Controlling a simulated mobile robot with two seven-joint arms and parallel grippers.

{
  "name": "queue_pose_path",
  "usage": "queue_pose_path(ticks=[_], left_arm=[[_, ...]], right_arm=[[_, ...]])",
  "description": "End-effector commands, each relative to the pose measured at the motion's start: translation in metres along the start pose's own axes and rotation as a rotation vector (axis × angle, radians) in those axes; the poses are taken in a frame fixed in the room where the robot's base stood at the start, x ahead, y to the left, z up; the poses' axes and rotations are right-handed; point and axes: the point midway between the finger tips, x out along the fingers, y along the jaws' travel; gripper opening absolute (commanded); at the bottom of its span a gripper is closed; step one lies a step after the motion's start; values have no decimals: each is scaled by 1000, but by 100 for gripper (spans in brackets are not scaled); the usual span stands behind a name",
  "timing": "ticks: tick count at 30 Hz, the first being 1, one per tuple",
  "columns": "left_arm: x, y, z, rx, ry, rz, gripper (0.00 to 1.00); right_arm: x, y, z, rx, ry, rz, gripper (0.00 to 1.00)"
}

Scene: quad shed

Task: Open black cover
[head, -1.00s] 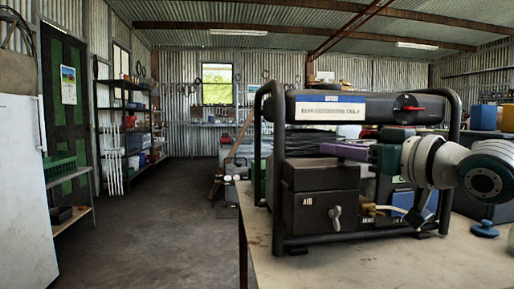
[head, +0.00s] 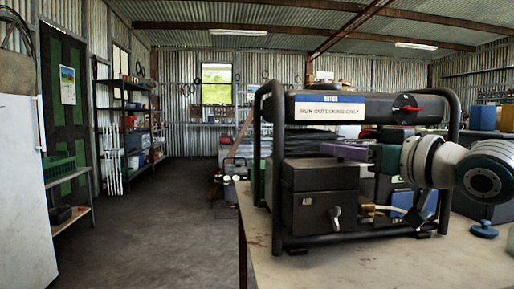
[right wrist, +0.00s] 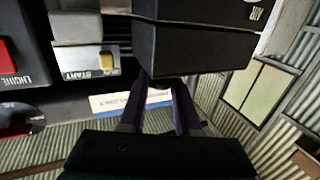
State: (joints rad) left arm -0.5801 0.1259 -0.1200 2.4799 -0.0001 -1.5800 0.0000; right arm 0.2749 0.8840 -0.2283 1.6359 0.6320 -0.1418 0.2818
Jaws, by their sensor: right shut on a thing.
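The black cover (head: 320,174) is the upper part of a dark box on the left of the generator. The box's lower part (head: 318,211) bears the letters AIR and a light latch (head: 335,214). My right gripper (head: 340,151) reaches in from the right, with purple fingers at the cover's top. The exact contact is dark. My left gripper is not in view.
The generator's black tube frame (head: 277,160) and its tank (head: 365,107) surround the box closely, with the tank just above my gripper. A yellowish hose (head: 380,209) lies right of the latch. The workbench front (head: 345,264) is bare. Floor (head: 160,215) is clear at left.

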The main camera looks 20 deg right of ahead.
Motion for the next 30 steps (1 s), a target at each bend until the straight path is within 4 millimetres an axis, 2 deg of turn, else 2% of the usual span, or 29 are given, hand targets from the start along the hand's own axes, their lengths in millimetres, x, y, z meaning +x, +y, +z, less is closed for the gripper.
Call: queue_pose_path(ticks=[11, 17, 23, 30], left_arm=[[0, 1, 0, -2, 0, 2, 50], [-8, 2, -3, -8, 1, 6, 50], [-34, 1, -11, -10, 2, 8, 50], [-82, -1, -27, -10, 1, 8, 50]], right_arm=[[0, 0, 0, 0, 0, 0, 0], [1, -2, -5, -20, -8, -1, 0], [3, -7, -19, -97, -41, -1, 0], [9, -22, -38, -272, -115, -2, 0]])
